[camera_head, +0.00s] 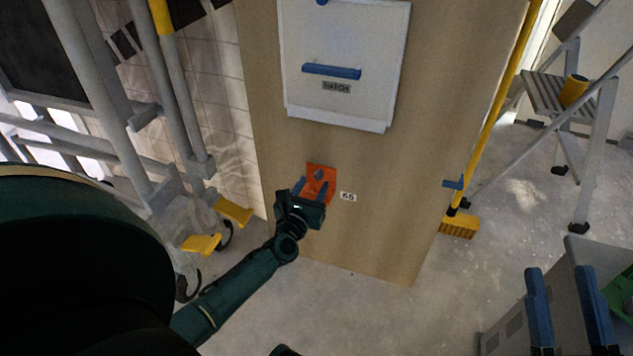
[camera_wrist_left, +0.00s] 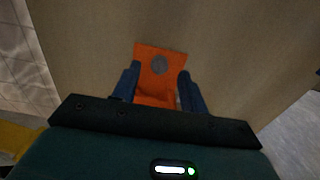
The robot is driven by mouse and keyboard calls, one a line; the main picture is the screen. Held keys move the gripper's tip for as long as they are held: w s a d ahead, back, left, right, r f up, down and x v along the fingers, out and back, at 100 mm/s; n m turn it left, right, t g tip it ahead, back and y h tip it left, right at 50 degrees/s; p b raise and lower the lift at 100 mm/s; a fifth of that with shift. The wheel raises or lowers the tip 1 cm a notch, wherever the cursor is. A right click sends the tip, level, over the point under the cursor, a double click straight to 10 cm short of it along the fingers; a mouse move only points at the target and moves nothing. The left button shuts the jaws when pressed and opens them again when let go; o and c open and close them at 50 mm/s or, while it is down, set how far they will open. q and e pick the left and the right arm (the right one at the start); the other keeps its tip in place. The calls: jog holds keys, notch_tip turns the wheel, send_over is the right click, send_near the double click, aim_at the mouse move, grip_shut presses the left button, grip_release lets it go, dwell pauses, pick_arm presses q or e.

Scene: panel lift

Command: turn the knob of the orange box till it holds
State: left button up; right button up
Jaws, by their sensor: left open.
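My right gripper is not in view.
A white hatch (camera_head: 345,60) with a blue handle is above the box on the panel (camera_head: 400,180). A yellow broom (camera_head: 459,225) leans at the panel's right edge. A stepladder (camera_head: 575,95) stands at right. Grey framework with yellow feet (camera_head: 232,211) stands at left.

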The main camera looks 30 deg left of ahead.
aim_at(317, 177)
pick_arm(q)
jog(key=shift+b+x, duration=0.3)
jog(key=shift+x, duration=1.5)
jog(key=shift+c, duration=0.4)
grip_shut()
